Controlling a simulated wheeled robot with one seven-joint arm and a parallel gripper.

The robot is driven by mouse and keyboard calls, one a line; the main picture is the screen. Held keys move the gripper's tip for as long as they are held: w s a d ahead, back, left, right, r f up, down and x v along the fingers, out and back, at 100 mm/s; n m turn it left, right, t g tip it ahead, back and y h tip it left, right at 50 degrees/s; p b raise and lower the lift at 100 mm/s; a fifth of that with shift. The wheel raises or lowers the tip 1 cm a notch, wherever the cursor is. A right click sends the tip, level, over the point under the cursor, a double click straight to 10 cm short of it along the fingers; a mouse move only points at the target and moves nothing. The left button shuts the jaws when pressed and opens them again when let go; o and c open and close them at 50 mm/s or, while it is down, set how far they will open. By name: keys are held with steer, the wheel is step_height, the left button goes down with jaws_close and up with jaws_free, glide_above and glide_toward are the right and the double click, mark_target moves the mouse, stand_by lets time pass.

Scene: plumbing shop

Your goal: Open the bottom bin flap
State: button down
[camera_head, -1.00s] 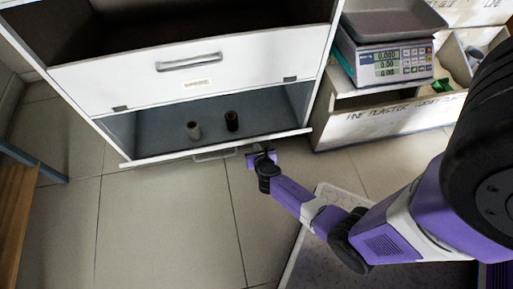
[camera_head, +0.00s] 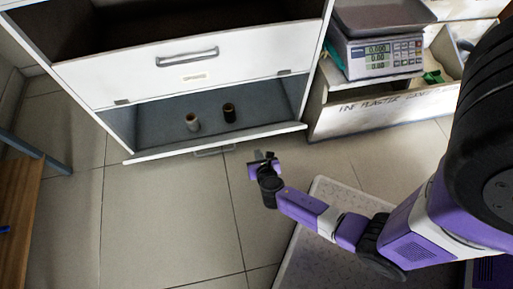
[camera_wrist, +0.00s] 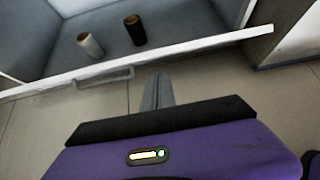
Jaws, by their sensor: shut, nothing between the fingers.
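The bottom bin (camera_head: 165,125) of the white cabinet is open at the front, with its grey inside showing. Its flap (camera_head: 270,131) shows mostly as a white top edge along the front, a little out from the cabinet; how far it is tilted is hard to tell. The flap's handle (camera_head: 214,151) sits below that edge and also shows in the wrist view (camera_wrist: 104,78). My gripper (camera_head: 263,159) is shut and empty, in front of the flap and right of the handle, apart from it. In the wrist view, its fingers (camera_wrist: 157,88) point toward the flap edge.
A grey spool (camera_head: 192,122) and a black spool (camera_head: 229,113) stand in the bottom bin. Above is a white flap with a handle (camera_head: 187,57). A scale (camera_head: 380,56) stands on a crate at the right. A wooden bench (camera_head: 20,200) is at left. Floor between is clear.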

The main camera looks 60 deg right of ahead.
steer(key=shift+s+a+r, duration=0.2)
steer(key=shift+a+r, duration=0.05)
steer(key=shift+r, duration=0.1)
